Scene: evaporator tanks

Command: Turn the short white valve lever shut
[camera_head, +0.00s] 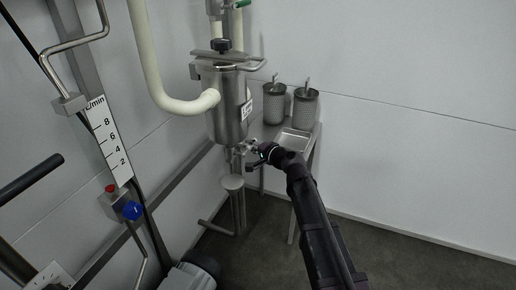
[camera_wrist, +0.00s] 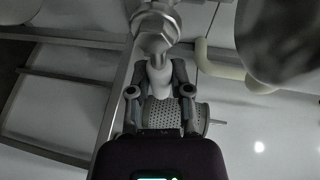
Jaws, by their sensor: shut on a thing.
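The short white valve lever (camera_wrist: 159,74) shows in the wrist view, pointing from the metal valve body (camera_wrist: 154,32) down between my fingers. My gripper (camera_wrist: 159,84) is shut on it, one finger on each side. In the head view my gripper (camera_head: 256,153) reaches in from the right to the valve under the steel tank (camera_head: 226,105). The lever is too small and too covered by the gripper to make out clearly there.
Two perforated metal canisters (camera_head: 305,106) and a tray (camera_head: 293,142) stand on a side table right of the tank. A cream pipe (camera_head: 152,70) curves into the tank's left. Floor at right is clear.

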